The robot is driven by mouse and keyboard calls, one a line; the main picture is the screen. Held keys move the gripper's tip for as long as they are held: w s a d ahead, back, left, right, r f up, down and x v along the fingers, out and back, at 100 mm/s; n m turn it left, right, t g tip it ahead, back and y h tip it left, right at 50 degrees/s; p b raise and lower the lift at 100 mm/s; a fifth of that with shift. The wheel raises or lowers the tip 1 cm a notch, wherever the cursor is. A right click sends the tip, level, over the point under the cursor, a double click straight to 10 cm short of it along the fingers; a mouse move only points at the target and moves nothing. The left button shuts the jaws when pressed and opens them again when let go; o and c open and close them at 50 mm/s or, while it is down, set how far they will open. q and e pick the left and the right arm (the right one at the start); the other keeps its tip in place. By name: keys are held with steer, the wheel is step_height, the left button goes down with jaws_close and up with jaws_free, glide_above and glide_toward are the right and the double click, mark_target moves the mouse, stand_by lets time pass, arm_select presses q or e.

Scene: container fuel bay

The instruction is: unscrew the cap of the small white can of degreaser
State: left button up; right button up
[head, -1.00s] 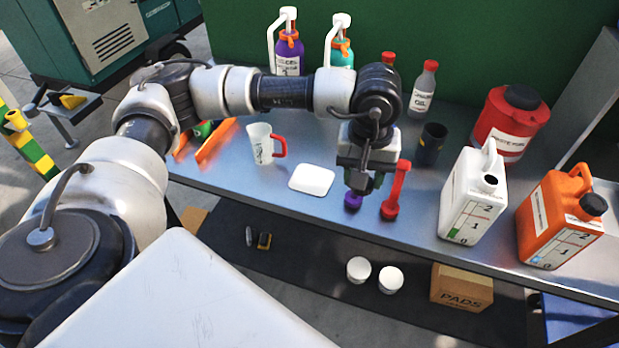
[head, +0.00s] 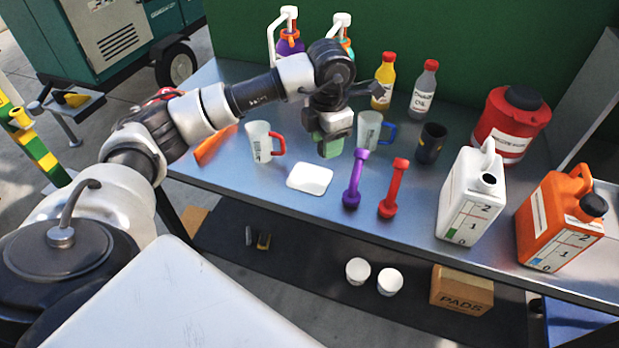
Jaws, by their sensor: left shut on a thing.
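A white can (head: 468,200) with a handle, a level scale and a green mark stands upright on the bench, right of centre. Its neck at the top shows a dark round mouth with a white rim, and I see no raised cap on it. I cannot read the word degreaser on it. My left gripper (head: 330,152) hangs pointing down over the middle of the bench, well left of the white can and apart from it. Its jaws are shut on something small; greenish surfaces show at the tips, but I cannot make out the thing. My right gripper is out of view.
An orange can (head: 560,220) with a black cap stands right of the white can. A purple tool (head: 354,180), a red tool (head: 394,188), a white mat (head: 310,179), two jugs (head: 262,143) (head: 371,130), a dark cup (head: 430,144) and a red container (head: 508,125) share the bench.

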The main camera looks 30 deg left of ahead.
arm_select(q)
steer(key=a+f+n, duration=0.1)
steer(key=f+n, duration=0.3)
steer(key=w+a+f+n+p, duration=0.1)
steer(key=a+f+n, duration=0.1)
steer(key=f+n, duration=0.1)
steer(key=a+f+n, duration=0.2)
steer(key=f+n, duration=0.2)
steer(key=n, duration=0.1)
steer(key=shift+w+f+p, duration=0.2)
steer(key=shift+f+p, duration=0.1)
steer(key=shift+p, duration=0.1)
steer(key=shift+f, duration=0.1)
steer(key=shift+f, duration=0.15)
steer(key=o, duration=1)
